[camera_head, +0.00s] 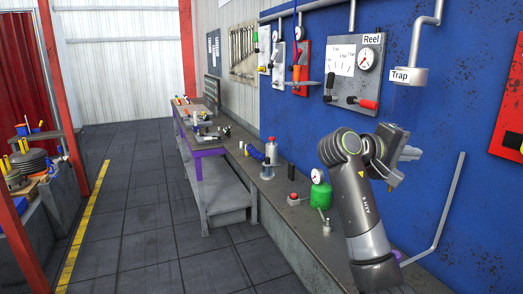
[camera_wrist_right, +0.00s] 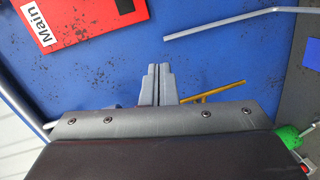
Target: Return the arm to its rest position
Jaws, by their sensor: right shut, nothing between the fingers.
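My right arm is raised at the right of the head view, folded at the elbow, in front of the blue wall panel (camera_head: 290,110). My right gripper (camera_head: 412,154) is at the arm's upper end, close to the blue panel in the picture. In the right wrist view its two grey fingers (camera_wrist_right: 157,70) are together with nothing between them. Whether it touches the panel I cannot tell. My left arm and gripper are not in view.
A grey bench (camera_head: 311,242) runs along the wall, holding a green gauge bottle (camera_head: 321,194) and a red button box (camera_head: 298,199). A bent grey pipe (camera_head: 444,217) and the Trap fitting (camera_head: 407,76) are near my right arm. Open floor (camera_head: 150,220) lies left.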

